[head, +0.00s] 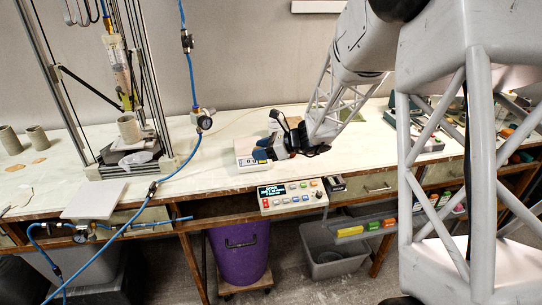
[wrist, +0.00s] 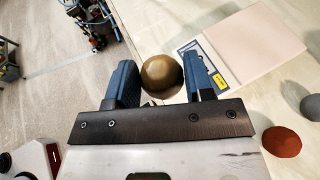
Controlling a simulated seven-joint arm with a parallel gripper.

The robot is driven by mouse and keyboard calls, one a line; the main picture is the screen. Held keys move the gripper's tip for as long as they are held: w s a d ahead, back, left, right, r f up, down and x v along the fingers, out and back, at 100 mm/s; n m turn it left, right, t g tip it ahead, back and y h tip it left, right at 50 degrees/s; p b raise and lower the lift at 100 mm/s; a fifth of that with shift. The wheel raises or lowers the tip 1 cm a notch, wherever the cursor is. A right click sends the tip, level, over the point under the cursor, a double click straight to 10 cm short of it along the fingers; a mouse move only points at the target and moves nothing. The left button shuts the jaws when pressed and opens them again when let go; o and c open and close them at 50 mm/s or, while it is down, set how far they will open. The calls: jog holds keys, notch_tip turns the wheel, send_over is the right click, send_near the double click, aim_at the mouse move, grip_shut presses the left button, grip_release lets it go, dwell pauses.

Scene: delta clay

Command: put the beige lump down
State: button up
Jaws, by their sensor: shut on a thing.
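My gripper (wrist: 163,84) has two blue fingers, shut on the beige lump (wrist: 161,73), a round brownish-beige ball between the fingertips in the wrist view. In the head view my gripper (head: 264,154) is low over the front part of the bench, at a flat box with a pale top (head: 246,147) and a small display. The lump cannot be made out there. In the wrist view the box's pale plate (wrist: 255,45) lies just right of the right finger. I cannot tell how high the lump is above the bench.
A reddish-brown lump (wrist: 281,142) and a grey lump (wrist: 310,106) lie on the bench in the wrist view. A button panel (head: 291,195) is at the bench's front edge, with a purple bin (head: 238,252) below. The bench (head: 205,180) is clear left of the box.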

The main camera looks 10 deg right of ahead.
jog(key=shift+s+d+f, duration=0.1)
jog(key=shift+s+d, duration=0.35)
jog(key=shift+d, duration=0.05)
jog(key=s+d+f+m+t+h, duration=0.3)
jog(key=s+d, duration=0.6)
jog(key=s, duration=0.3)
jog(key=shift+s+d+f+m+t, duration=0.15)
jog(key=shift+d+f+m+t, duration=0.15)
jog(key=shift+m+t, duration=0.35)
send_over(294, 170)
jog(key=shift+f, duration=0.7)
jog(key=shift+f, duration=1.75)
jog(key=shift+f, duration=0.1)
jog(key=o, duration=1)
jog(key=shift+o, duration=0.2)
